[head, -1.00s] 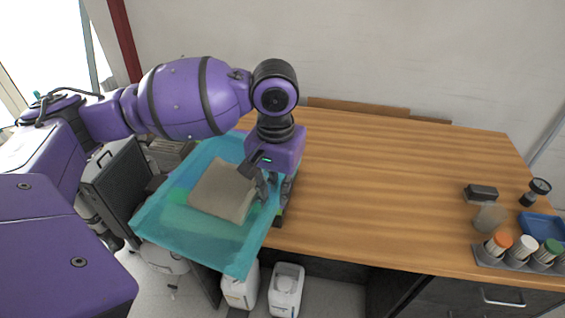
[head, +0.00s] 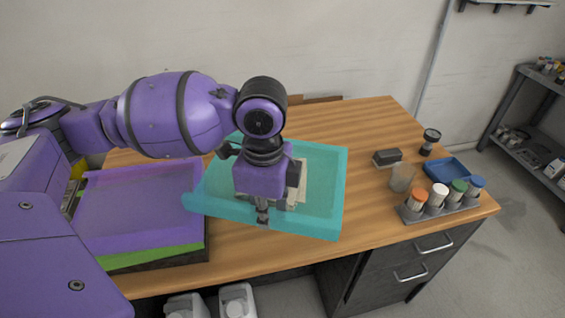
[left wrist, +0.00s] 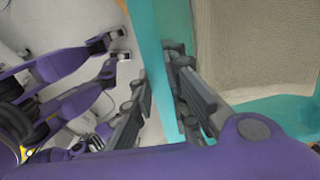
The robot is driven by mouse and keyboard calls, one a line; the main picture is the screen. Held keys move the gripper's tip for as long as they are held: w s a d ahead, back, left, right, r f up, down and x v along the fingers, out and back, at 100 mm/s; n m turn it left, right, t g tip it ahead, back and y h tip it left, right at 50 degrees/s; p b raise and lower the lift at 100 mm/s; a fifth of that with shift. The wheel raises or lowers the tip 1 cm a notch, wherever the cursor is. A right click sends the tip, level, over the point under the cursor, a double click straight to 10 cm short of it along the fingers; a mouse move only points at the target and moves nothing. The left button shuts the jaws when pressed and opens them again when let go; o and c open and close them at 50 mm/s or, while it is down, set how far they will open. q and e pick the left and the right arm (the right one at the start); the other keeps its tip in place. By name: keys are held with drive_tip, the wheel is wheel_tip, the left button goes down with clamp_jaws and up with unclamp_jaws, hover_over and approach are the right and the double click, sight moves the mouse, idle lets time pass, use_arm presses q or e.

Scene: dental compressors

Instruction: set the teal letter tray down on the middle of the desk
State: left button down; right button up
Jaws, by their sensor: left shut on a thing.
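The teal letter tray (head: 330,212) is in the air over the left-middle part of the desk (head: 375,222), slightly tilted. A tan, cloth-like thing (head: 299,186) lies in it, partly hidden by my wrist. My left gripper (head: 263,216) is shut on the tray's near rim. In the left wrist view the fingers (left wrist: 165,100) pinch the teal wall (left wrist: 150,50), with the tan thing (left wrist: 255,45) inside to the right. How high the tray is above the wood is hard to tell. My right gripper is not in view.
A purple tray (head: 130,205) above a green one (head: 160,257) is at the desk's left end. At the right are a rack of capped bottles (head: 438,208), a beaker (head: 402,177), a dark block (head: 387,157) and a blue tray (head: 452,169). Bare wood lies between.

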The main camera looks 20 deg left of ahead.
use_arm(q)
drive_tip(key=m, duration=0.2)
drive_tip(key=f+m, duration=0.1)
drive_tip(key=m, duration=0.2)
drive_tip(key=shift+s+f+m+b, duration=0.15)
drive_tip(key=shift+s+m+b, duration=0.15)
drive_tip(key=shift+b, duration=0.1)
drive_tip(key=w+a+f+m, duration=0.2)
drive_tip(key=w+f, duration=0.1)
drive_tip(key=w+a+f+m+b, duration=0.1)
drive_tip(key=w+a+f+m, duration=0.1)
drive_tip(key=w+f, duration=0.1)
drive_tip(key=w+a+f+m+b, duration=0.1)
drive_tip(key=w+a+f+m, duration=0.2)
drive_tip(key=shift+w, duration=0.4)
drive_tip(key=shift+w+a+f, duration=0.35)
drive_tip(key=shift+w+f, duration=0.15)
drive_tip(key=shift+f, duration=0.2)
drive_tip(key=shift+w+f, duration=0.15)
drive_tip(key=shift+f, duration=1.5)
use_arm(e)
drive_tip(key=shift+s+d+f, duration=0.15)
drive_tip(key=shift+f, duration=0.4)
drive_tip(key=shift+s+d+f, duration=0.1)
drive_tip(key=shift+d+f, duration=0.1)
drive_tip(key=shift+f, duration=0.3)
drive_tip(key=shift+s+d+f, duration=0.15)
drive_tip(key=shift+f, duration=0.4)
use_arm(q)
drive_tip(key=shift+f, duration=0.1)
